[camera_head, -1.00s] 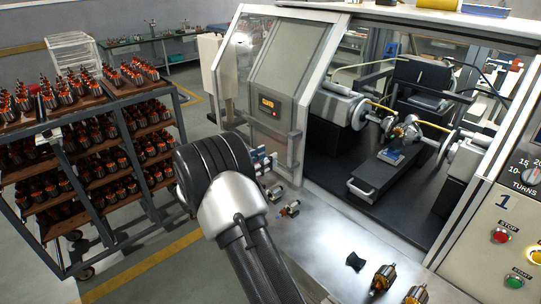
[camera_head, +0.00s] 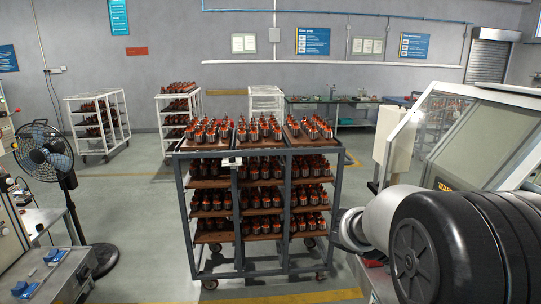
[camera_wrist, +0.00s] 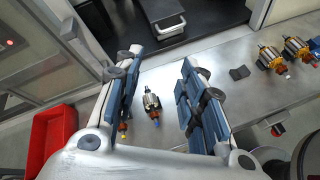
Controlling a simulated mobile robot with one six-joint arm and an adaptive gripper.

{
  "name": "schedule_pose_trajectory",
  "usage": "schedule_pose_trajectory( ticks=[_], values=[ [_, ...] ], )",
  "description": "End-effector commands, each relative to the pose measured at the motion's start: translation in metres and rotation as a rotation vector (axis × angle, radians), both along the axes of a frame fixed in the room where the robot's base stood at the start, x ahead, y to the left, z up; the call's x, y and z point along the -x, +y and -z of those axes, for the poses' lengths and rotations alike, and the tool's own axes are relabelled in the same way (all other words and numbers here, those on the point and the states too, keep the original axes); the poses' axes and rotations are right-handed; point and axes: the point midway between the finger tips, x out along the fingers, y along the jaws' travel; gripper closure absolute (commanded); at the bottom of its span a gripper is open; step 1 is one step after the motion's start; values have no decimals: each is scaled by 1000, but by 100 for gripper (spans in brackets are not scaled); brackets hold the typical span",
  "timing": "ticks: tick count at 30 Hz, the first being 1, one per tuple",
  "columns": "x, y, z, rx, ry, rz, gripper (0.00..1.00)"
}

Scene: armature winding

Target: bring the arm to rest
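In the wrist view my gripper (camera_wrist: 160,66) has its two blue-padded fingers wide apart with nothing between the pads. It is above the metal worktop (camera_wrist: 225,95). An armature (camera_wrist: 152,103) with a copper-coloured end lies on the worktop, seen through the gap between the fingers. Another small part (camera_wrist: 123,127) shows beside the left finger, partly hidden by it. In the head view my arm (camera_head: 440,240) fills the lower right corner with its black and white joint. My fingers do not show in that view.
A rack (camera_head: 181,200) full of armatures stands mid-floor. A fan (camera_head: 45,150) stands at left, and the winding machine (camera_head: 480,140) at right. In the wrist view, more armatures (camera_wrist: 270,57) and a dark block (camera_wrist: 239,72) lie on the worktop; a red bin (camera_wrist: 52,135) is at left.

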Motion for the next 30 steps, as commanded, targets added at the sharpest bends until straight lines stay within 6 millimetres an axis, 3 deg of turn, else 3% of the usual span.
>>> schedule_pose_trajectory(
  ticks=[1, 6, 15, 22, 30],
  values=[
    [21, 12, -3, -69, -80, 40, 63],
    [84, 62, 3, -316, -331, 191, 63],
    [170, 166, 28, -775, -749, 473, 63],
    [203, 227, 42, -1052, -951, 652, 63],
    [211, 245, 45, -1139, -1004, 713, 63]
  ],
)
